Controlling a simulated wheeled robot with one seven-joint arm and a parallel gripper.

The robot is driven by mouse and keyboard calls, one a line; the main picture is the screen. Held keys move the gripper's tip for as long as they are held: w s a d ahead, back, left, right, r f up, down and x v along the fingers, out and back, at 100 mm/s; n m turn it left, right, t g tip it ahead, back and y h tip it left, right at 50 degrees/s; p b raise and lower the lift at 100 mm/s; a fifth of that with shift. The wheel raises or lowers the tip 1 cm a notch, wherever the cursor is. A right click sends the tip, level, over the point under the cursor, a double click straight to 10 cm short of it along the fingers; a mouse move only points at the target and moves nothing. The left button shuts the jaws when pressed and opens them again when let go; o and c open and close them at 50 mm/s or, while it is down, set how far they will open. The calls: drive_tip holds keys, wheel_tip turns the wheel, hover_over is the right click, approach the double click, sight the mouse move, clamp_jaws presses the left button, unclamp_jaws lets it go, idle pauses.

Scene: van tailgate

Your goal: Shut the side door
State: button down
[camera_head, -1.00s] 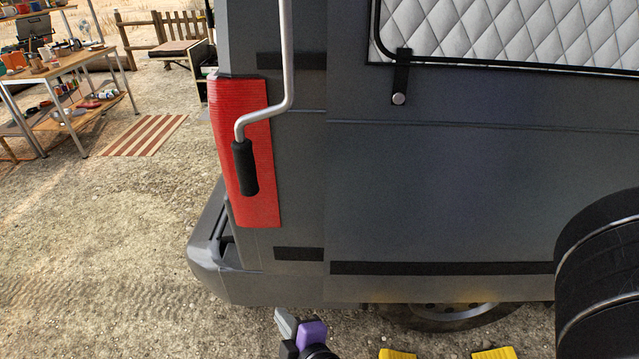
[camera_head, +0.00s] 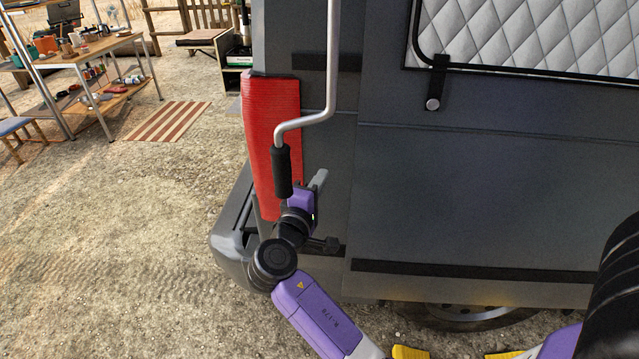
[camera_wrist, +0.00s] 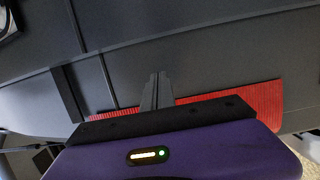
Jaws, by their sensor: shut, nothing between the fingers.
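The van's dark grey side panel (camera_head: 480,180) fills the right of the head view, with a quilted window cover above. I take this panel for the side door; its left edge is an upright seam beside the van's rear corner. I cannot tell how far it stands from its closed position. My gripper (camera_head: 319,179) is in front of the rear corner, just left of that seam and close to the red tail light. Its fingers (camera_wrist: 157,90) are together and empty, pointing at grey bodywork in the wrist view. Whether they touch it is unclear.
A metal crank with a black grip (camera_head: 282,170) hangs just left of my gripper. The bumper (camera_head: 232,225) juts out below the tail light (camera_head: 270,140). A workbench (camera_head: 85,55) and striped mat (camera_head: 168,120) lie far left, with open gravel before them.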

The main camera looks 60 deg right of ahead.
drive_tip(key=d, duration=0.3)
drive_tip(key=d+p, duration=0.1)
drive_tip(key=d, duration=0.1)
drive_tip(key=shift+w+d+r, duration=0.1)
drive_tip(key=shift+w+d, duration=0.1)
drive_tip(key=shift+w, duration=0.1)
drive_tip(key=s, duration=0.1)
drive_tip(key=s+d+p, duration=0.1)
drive_tip(key=shift+s+d, duration=0.2)
drive_tip(key=shift+s, duration=0.2)
drive_tip(key=shift+s+d, duration=0.15)
drive_tip(key=shift+s, duration=0.2)
